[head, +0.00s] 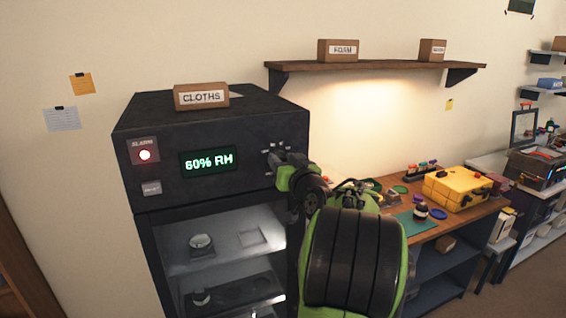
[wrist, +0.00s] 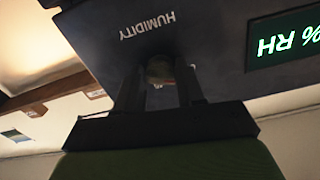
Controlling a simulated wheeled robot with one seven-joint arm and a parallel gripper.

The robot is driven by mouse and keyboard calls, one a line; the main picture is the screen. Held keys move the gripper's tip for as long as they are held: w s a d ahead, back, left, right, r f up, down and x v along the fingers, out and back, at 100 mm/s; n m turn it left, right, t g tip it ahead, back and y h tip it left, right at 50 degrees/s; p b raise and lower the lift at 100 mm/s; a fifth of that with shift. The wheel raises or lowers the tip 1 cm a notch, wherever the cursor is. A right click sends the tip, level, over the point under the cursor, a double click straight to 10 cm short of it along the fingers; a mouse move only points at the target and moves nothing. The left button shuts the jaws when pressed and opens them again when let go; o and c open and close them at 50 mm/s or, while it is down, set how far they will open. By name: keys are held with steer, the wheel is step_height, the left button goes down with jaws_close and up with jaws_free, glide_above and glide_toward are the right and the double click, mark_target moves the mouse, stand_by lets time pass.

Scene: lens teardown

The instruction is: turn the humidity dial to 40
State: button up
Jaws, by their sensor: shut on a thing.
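The dark cabinet (head: 220,130) stands against the wall, and its green display (head: 208,161) reads 60% RH. The humidity dial sits on the right of the cabinet's front panel, mostly hidden behind my gripper (head: 277,162) in the head view. In the wrist view the dial (wrist: 160,68) shows between the two fingers of my gripper (wrist: 160,85), under the upside-down word HUMIDITY. My gripper is shut on the dial. The dial's pointer setting cannot be read.
A box marked CLOTHS (head: 201,97) rests on the cabinet. A workbench (head: 460,222) with a yellow case (head: 457,188) stands to the right, below a wall shelf (head: 375,66).

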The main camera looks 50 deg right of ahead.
steer(key=shift+m, duration=0.3)
steer(key=shift+a+r+m+p, duration=0.1)
steer(key=shift+m+p, duration=0.45)
steer(key=shift+m, duration=3.75)
steer(key=shift+r+m+p, duration=0.1)
steer(key=shift+m+p, duration=0.45)
steer(key=shift+m, duration=3.75)
steer(key=shift+f, duration=0.1)
steer(key=o, duration=1)
